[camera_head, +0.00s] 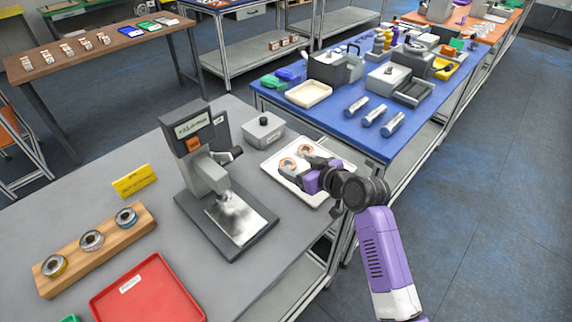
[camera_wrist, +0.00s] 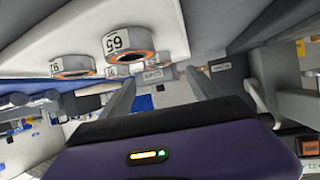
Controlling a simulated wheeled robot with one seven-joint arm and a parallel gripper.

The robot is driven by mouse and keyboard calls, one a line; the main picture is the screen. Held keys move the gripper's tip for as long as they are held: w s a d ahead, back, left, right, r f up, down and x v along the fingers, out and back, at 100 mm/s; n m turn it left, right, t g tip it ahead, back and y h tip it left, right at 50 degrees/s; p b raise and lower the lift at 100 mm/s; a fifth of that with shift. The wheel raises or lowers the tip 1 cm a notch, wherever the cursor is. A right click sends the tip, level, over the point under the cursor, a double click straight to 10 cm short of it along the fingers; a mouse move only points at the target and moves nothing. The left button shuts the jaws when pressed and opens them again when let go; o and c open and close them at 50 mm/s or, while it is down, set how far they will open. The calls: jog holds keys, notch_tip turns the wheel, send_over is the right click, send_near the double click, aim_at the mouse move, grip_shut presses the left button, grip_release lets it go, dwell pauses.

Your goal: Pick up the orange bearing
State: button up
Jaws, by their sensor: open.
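My gripper (camera_head: 309,180) is low over the tray, close beside the bearings. Its two fingers are apart in the wrist view (camera_wrist: 162,82), with no bearing held between them.
A grey press-like device (camera_head: 215,190) stands left of the tray, and a grey lidded box (camera_head: 263,131) is behind it. A wooden block with several rings (camera_head: 92,240) and a red tray (camera_head: 150,292) are front left. The blue table (camera_head: 340,130) adjoins at right.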

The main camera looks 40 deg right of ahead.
aim_at(287, 163)
jog(key=shift+f+p+x, duration=0.2)
jog(key=shift+p+x, duration=0.05)
jog(key=shift+x, duration=1)
jog(key=shift+f+p+x, duration=0.15)
jog(key=shift+p+x, duration=0.1)
jog(key=shift+x, duration=0.95)
jog(key=shift+s, duration=0.2)
grip_shut()
jog(key=shift+r, duration=0.1)
